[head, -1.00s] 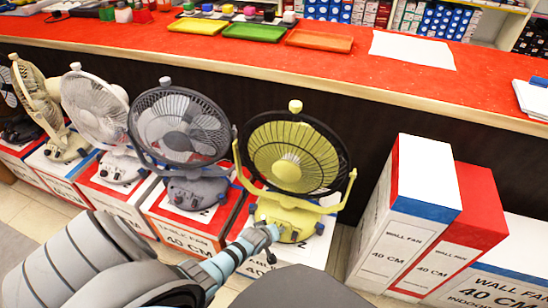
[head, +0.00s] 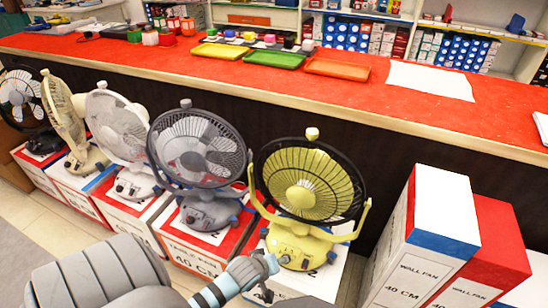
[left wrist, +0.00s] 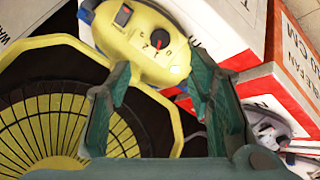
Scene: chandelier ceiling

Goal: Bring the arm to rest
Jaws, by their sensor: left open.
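My left arm (head: 125,272) enters the head view from the lower left, and its wrist end is in front of the yellow fan's base. My left gripper (left wrist: 160,85) shows in the left wrist view with its two green fingers spread apart and nothing clamped between them. The yellow fan (head: 300,195) stands upright on a box. In the left wrist view the yellow fan (left wrist: 150,45) is close behind the fingers, with its dial and grille visible; I cannot tell whether they touch. My right gripper is not in view.
A grey fan (head: 200,150), a white fan (head: 118,127) and others stand on boxes along the counter. Wall fan boxes (head: 440,235) stand at the right. The red counter (head: 230,75) runs behind, with trays on it. Grey-beige floor (head: 35,225) shows at left.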

